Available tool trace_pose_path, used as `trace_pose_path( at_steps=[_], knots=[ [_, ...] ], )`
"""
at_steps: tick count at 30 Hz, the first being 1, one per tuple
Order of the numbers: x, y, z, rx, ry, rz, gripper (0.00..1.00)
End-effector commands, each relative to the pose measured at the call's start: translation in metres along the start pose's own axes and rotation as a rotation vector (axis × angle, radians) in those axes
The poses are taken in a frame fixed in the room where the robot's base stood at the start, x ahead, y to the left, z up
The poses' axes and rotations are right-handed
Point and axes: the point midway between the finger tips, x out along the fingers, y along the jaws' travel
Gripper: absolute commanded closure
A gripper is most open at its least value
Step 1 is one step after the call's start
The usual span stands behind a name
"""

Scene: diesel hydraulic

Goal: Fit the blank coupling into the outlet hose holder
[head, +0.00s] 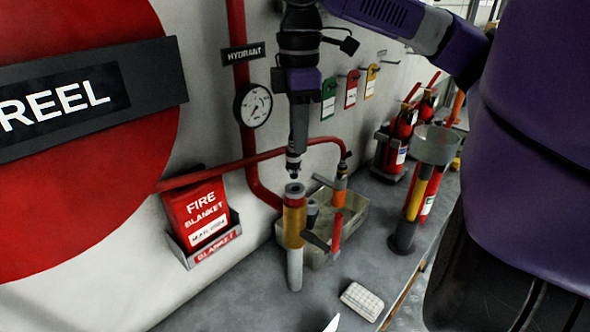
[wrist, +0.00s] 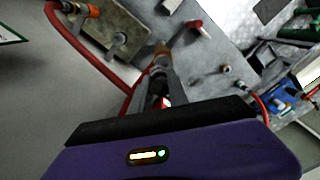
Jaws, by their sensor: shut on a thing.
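My gripper (head: 294,160) points straight down in the head view, its jaws shut on a small dark piece that looks like the blank coupling (head: 294,173). The jaws hide much of this piece. Just below it stands an upright post (head: 295,220) with a grey ring top, an orange-yellow band and a pale lower part; it may be the outlet hose holder, but I cannot be sure. The held piece appears above the post's top, with a small gap. In the wrist view my gripper (wrist: 160,75) reaches toward an orange-brown thing partly hidden by the fingers.
A grey tray (head: 352,225) with an orange-topped fitting (head: 341,180) stands behind the post. A red pipe (head: 250,160) runs along the wall. A fire blanket box (head: 205,220) is at left, a banded stand (head: 415,205) and extinguishers (head: 395,145) at right. A pale pad (head: 362,301) lies in front.

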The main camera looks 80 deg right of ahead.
Motion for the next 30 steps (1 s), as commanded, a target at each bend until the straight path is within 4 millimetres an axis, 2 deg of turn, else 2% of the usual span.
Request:
trace_pose_path(
  at_steps=[3,15,26,30],
  knots=[
    [-0.012,0.000,0.000,-0.001,0.001,0.001,1.00],
    [-0.038,0.000,0.000,-0.001,0.001,0.000,1.00],
    [-0.036,0.000,-0.001,-0.002,0.002,-0.005,1.00],
    [-0.025,-0.004,-0.009,-0.022,0.005,-0.018,1.00]
  ],
)
